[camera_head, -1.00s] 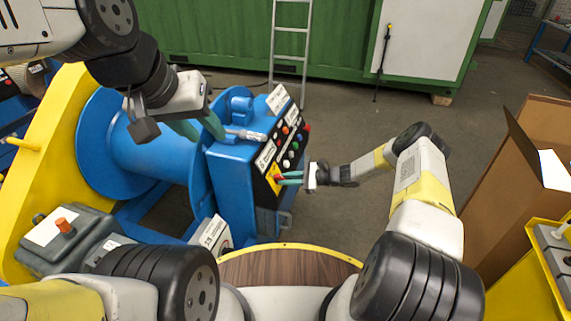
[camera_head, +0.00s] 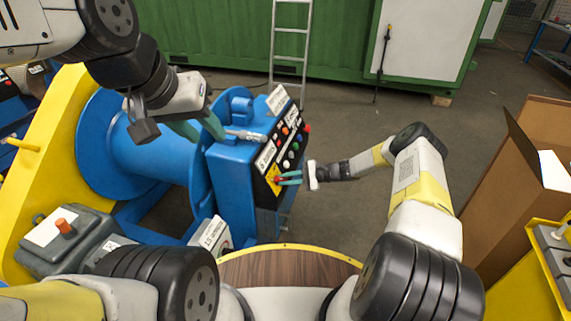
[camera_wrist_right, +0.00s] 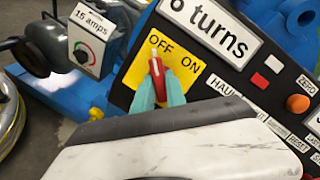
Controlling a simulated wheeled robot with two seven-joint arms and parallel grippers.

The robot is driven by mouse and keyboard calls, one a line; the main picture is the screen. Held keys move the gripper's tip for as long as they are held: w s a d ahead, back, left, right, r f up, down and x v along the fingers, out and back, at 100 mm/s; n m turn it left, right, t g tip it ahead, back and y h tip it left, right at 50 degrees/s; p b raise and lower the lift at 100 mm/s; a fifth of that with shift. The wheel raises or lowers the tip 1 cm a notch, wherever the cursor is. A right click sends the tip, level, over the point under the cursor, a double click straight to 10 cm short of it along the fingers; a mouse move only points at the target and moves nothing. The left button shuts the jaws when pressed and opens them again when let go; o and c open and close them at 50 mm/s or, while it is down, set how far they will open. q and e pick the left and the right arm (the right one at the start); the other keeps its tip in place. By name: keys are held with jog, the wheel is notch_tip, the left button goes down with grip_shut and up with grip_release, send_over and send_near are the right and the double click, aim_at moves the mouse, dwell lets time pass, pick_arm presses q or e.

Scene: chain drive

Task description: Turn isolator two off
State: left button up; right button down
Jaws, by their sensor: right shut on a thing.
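A red switch lever (camera_wrist_right: 157,75) with a pale tip stands on a yellow plate (camera_wrist_right: 190,85) marked OFF and ON. Its tip lies beside the word OFF. The plate also shows on the blue cabinet's dark front panel in the head view (camera_head: 274,178). My right gripper (camera_head: 287,179) reaches the plate from the right. Its green fingers are shut on the red lever, as the right wrist view (camera_wrist_right: 158,93) shows. No isolator number is readable. My left gripper (camera_head: 200,128) is open beside the cabinet top, its green fingers apart.
The blue cabinet (camera_head: 232,180) carries a grey metal piece (camera_head: 246,135) on top and several coloured buttons above the yellow plate. A blue drum (camera_head: 150,150) stands left. A box labelled 15 amps (camera_wrist_right: 92,45) is beside the panel. A cardboard box (camera_head: 520,170) stands right.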

jog(key=shift+d+f, duration=0.1)
jog(key=c, duration=1.4)
grip_release()
jog(key=shift+o, duration=0.2)
jog(key=v, duration=0.7)
jog(key=shift+d, duration=0.3)
jog(key=shift+r, duration=0.2)
